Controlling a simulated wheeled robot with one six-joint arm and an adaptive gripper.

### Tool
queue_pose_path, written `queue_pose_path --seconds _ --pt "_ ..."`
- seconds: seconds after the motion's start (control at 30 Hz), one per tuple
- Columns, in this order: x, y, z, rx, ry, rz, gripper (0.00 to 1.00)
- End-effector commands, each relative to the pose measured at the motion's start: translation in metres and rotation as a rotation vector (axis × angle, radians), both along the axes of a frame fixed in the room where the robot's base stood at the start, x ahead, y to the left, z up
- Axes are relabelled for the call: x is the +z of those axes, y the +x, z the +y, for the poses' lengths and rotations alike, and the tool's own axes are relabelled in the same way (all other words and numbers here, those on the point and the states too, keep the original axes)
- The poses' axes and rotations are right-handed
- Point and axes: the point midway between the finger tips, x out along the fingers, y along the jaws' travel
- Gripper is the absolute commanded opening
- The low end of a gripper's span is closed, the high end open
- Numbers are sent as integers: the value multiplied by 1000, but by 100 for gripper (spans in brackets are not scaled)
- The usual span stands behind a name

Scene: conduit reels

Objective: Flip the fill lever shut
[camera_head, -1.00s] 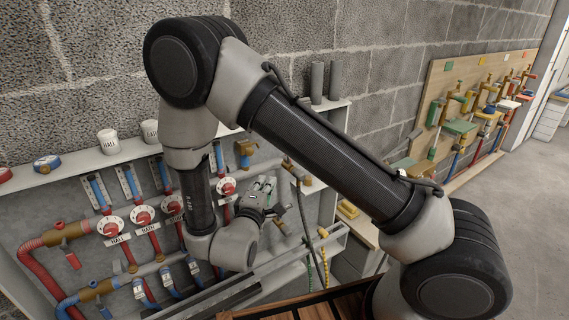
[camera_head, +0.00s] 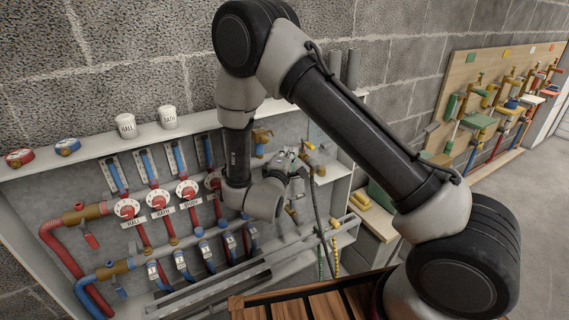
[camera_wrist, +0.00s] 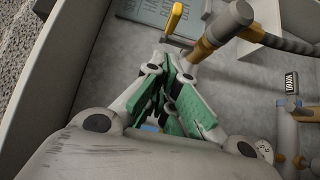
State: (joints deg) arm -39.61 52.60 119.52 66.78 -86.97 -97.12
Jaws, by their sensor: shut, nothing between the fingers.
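A yellow lever (camera_wrist: 174,18) sticks out beside a brass valve (camera_wrist: 203,46) at the top of the wrist view; no label on it can be read, so I cannot confirm it is the fill lever. The head view also shows a yellow lever (camera_head: 309,145) just right of and above my gripper (camera_head: 292,162). My gripper (camera_wrist: 177,65) is shut and empty, its green-padded fingers together. Its tips are close to the valve body, just below the lever in the wrist view; I cannot tell whether they touch.
A DRAIN tag (camera_wrist: 292,82) and a pipe stand at the right. Dials (camera_head: 127,208) and red and blue pipes fill the left of the panel. A shelf (camera_head: 85,146) with cups runs above. A dark hose (camera_head: 318,215) hangs right of my gripper.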

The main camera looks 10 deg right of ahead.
Motion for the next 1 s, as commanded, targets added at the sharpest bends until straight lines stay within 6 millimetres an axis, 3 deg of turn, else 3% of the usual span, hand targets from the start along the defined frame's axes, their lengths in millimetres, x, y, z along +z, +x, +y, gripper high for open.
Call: queue_pose_path --seconds 0.1,0.3,1.0 --pt "-1 4 -19 -3 -2 3 0" --pt "-1 8 -33 -1 -1 3 0" --pt "-1 8 -35 53 -1 3 0"
